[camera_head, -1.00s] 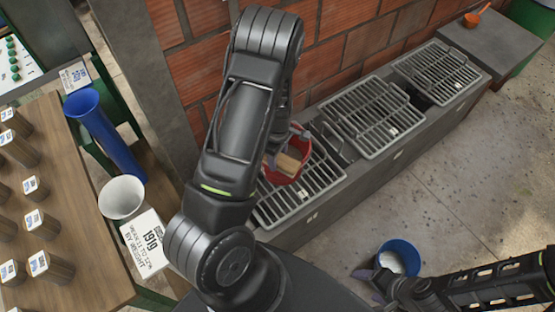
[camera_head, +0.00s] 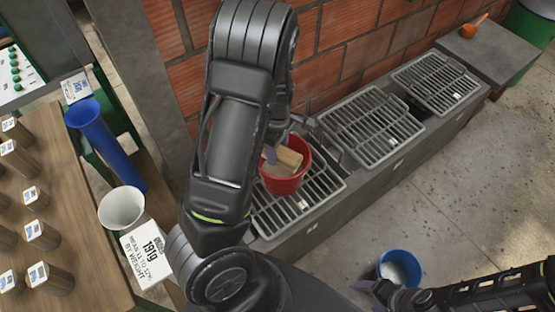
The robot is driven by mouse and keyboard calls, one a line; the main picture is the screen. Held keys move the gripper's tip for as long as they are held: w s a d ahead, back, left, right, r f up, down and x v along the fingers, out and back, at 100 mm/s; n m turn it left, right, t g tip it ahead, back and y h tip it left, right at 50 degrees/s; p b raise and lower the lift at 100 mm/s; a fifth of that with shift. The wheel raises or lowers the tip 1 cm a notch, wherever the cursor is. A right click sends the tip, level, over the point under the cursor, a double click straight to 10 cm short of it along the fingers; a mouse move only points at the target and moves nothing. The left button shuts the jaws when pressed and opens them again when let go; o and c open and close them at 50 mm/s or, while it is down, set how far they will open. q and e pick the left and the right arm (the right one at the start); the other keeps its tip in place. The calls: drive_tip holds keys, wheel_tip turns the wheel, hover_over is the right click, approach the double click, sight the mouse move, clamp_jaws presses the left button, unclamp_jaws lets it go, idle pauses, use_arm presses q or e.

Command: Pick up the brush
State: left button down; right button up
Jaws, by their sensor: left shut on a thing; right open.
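The brush shows as a tan wooden block (camera_head: 289,157) at the mouth of a red bucket (camera_head: 284,185). The bucket stands on the nearest metal grate, by the brick wall. My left gripper (camera_head: 277,148) is shut on the brush, and my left arm hides much of the gripper. The brush overlaps the bucket's opening in the picture; I cannot tell whether its lower part is inside or above the rim. My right gripper (camera_head: 374,289) is open and empty, low in the picture beside a blue bucket (camera_head: 400,268) with pale contents.
Two more metal grates (camera_head: 371,122) lie along the concrete ledge. An orange scoop (camera_head: 472,27) rests at its far end. The floor at right is clear.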

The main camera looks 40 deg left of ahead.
sight(278, 150)
use_arm(q)
wheel_tip(278, 150, up, 8)
drive_tip(key=shift+r+p, duration=0.15)
drive_tip(key=shift+p, duration=0.3)
use_arm(e)
drive_tip(key=shift+r, duration=0.45)
drive_tip(key=shift+s, duration=0.1)
